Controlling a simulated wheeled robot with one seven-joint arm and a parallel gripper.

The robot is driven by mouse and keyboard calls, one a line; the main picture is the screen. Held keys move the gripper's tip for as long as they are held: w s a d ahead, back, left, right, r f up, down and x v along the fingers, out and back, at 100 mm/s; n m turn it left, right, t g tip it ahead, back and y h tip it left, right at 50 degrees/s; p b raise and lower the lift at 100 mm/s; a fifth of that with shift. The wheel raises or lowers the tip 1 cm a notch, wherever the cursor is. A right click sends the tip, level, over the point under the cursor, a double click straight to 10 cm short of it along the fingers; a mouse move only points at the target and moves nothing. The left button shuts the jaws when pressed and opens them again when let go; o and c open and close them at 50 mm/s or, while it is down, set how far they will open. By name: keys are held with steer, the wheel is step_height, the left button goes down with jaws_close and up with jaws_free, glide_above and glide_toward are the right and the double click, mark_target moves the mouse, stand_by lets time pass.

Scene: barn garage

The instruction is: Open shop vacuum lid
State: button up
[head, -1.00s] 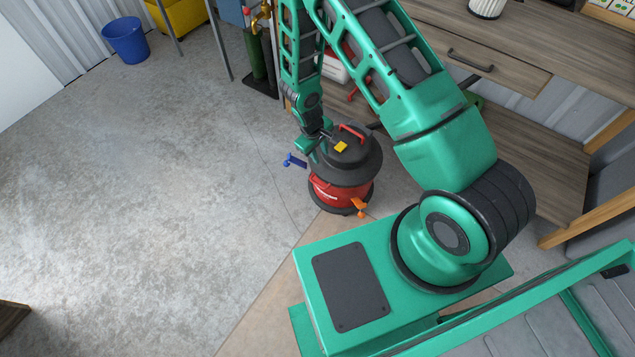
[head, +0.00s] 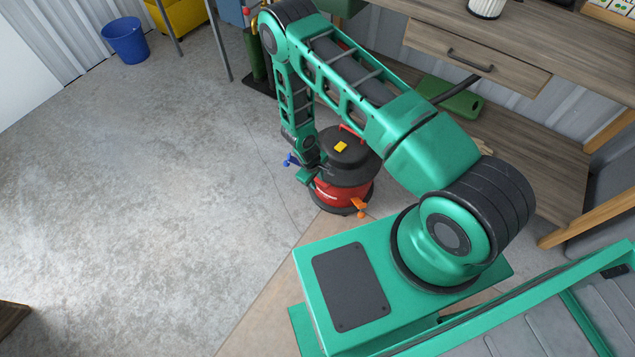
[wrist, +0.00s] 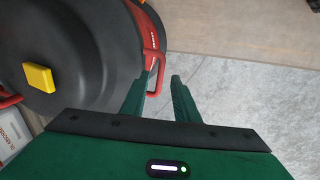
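The shop vacuum has a red body (head: 345,192) and a black round lid (head: 350,160) with a yellow block on top (head: 340,146) and a red handle (head: 352,133). The lid looks closed. Contact cannot be told.
The vacuum stands on the concrete floor, beside a wooden workbench (head: 500,80) with a drawer and a lower shelf. A blue bucket (head: 125,40) stands at the far left. The floor to the left is wide and clear.

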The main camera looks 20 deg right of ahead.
steer(key=shift+w+d+f, duration=0.1)
steer(key=shift+d+f, duration=0.05)
steer(key=shift+f, duration=0.85)
steer(key=shift+d, duration=0.1)
jaws_close()
